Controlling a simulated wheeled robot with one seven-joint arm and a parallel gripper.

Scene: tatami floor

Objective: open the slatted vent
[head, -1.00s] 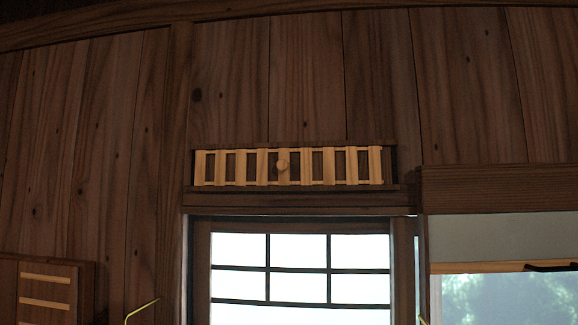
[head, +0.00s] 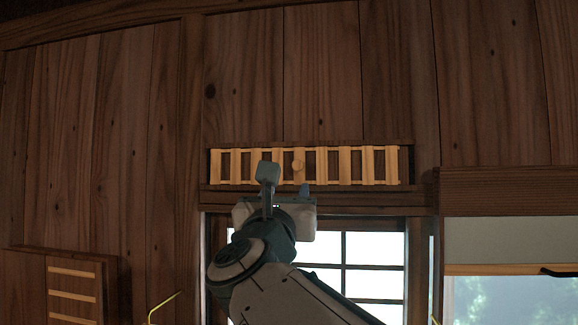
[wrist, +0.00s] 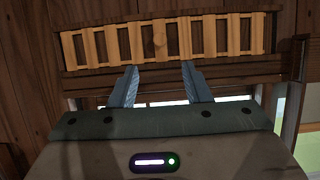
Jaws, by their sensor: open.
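The slatted vent (head: 345,165) is a row of light wooden slats in a dark frame on the wall above the window. Dark wood shows between the slats, and a narrow dark gap shows at the right end.
A dark ledge (head: 415,199) runs under the vent, with a bright paned window (head: 373,247) below. A slatted wooden box (head: 112,285) is at the lower left. A second window (head: 510,295) is at the right. The plank wall above is bare.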

